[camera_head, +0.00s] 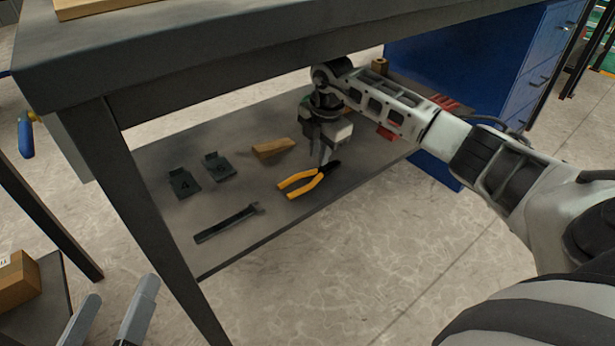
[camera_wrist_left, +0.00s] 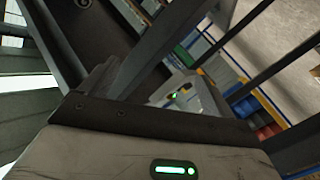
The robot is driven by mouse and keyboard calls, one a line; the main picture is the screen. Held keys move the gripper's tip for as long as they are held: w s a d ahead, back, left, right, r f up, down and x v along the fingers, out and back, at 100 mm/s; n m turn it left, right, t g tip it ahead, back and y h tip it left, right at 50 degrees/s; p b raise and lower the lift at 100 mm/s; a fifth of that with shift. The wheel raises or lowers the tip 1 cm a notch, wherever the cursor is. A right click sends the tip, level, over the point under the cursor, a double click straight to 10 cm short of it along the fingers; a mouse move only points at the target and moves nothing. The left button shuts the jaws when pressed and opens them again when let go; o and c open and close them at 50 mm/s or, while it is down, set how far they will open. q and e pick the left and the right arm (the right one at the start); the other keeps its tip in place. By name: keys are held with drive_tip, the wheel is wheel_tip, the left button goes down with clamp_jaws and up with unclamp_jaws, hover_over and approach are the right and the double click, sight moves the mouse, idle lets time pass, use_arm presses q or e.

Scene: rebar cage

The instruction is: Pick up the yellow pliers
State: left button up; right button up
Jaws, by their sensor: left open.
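The yellow pliers (camera_head: 301,183) lie on the grey lower shelf (camera_head: 235,187) of the workbench in the head view. Their yellow handles point left and their dark head points right. My right gripper (camera_head: 326,158) reaches down from above, with its fingers beside the dark head of the pliers. I cannot tell whether those fingers are apart or touch the pliers. My left gripper (camera_head: 109,318) is at the bottom left of the head view, open and empty, away from the pliers.
A dark wrench (camera_head: 228,223), two dark numbered plates (camera_head: 184,183) and a wooden block (camera_head: 273,148) share the shelf. The bench top (camera_head: 220,60) hangs above it, and a bench leg (camera_head: 150,225) stands in front. A blue cabinet (camera_head: 470,65) is behind.

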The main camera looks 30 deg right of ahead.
sight(313, 180)
wheel_tip(313, 180, down, 4)
drive_tip(key=shift+w+a+r+b, duration=0.15)
drive_tip(key=shift+r+b, duration=0.1)
drive_tip(key=shift+b, duration=0.4)
drive_tip(key=f+b, duration=0.1)
drive_tip(key=f, duration=0.1)
drive_tip(key=f+b, duration=0.1)
drive_tip(key=f, duration=0.1)
drive_tip(key=shift+w+a+f+b, duration=0.1)
drive_tip(key=shift+w+a+b, duration=0.05)
drive_tip(key=shift+w+b, duration=0.2)
drive_tip(key=shift+f, duration=0.1)
use_arm(q)
wheel_tip(313, 180, up, 8)
drive_tip(key=w+a+m+t+h, duration=0.1)
drive_tip(key=w+m+t+h, duration=0.1)
drive_tip(key=m, duration=0.4)
drive_tip(key=shift+f+t+h, duration=0.15)
drive_tip(key=shift+t+h, duration=0.55)
drive_tip(key=shift+t, duration=0.6)
use_arm(e)
clamp_jaws()
